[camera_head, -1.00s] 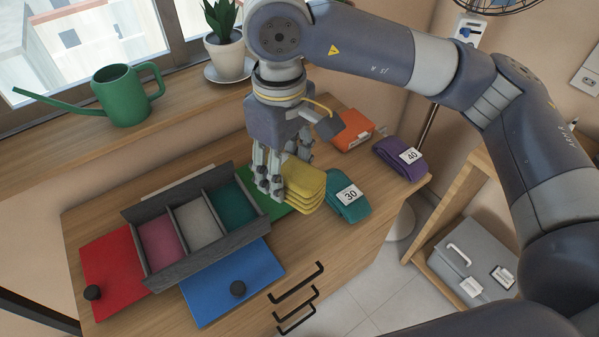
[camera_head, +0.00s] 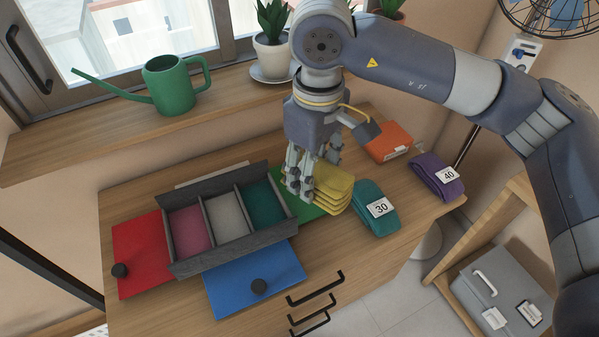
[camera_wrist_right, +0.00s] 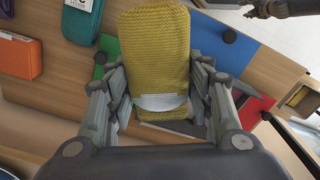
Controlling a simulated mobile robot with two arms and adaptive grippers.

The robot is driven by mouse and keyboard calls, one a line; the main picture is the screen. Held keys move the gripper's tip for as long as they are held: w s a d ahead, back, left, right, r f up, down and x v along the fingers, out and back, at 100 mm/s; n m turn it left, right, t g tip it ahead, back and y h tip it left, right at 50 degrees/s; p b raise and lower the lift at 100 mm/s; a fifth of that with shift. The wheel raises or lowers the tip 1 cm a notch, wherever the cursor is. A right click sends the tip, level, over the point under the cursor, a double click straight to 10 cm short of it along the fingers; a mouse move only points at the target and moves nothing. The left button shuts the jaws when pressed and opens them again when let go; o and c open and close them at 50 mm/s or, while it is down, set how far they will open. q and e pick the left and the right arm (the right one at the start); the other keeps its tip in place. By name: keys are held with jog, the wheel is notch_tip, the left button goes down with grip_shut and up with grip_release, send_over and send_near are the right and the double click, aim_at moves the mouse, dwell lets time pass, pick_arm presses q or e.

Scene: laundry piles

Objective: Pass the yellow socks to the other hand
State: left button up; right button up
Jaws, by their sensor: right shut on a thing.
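The yellow socks (camera_head: 334,190) are a folded, layered bundle beside the drawer box, over the green card. My right gripper (camera_head: 305,185) comes down from above and is shut on their left end. In the right wrist view the yellow socks (camera_wrist_right: 155,45) lie between the two fingers of my right gripper (camera_wrist_right: 160,88), with a white label showing near the palm. I cannot tell whether the bundle touches the table. Part of a dark gripper, apparently my left gripper (camera_wrist_right: 262,9), shows at the top edge of the right wrist view.
A divided grey box (camera_head: 185,268) stands on the wooden dresser (camera_head: 370,262), with red (camera_head: 140,255), blue (camera_head: 235,290) and green (camera_head: 305,208) cards around it. Teal (camera_head: 372,216), purple (camera_head: 436,180) and orange (camera_head: 388,143) bundles lie right. A watering can (camera_head: 172,88) stands on the sill.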

aim_at(348, 184)
jog(key=s+d+r+m, duration=0.1)
jog(key=r, duration=0.1)
jog(key=s+d+r+m, duration=0.1)
jog(key=d+r+m, duration=0.1)
jog(key=s+d+r+m, duration=0.1)
jog(key=d+r+m, duration=0.1)
jog(key=shift+s+r, duration=0.1)
jog(key=shift+s, duration=0.25)
jog(key=w+a+m, duration=0.4)
jog(key=w+a, duration=0.4)
jog(key=a, duration=0.2)
jog(key=shift+m, duration=0.3)
jog(key=s+d+f, duration=0.5)
jog(key=d+f, duration=0.2)
jog(key=d, duration=0.2)
jog(key=s+d+f, duration=0.5)
jog(key=d+f, duration=0.3)
jog(key=d, duration=0.2)
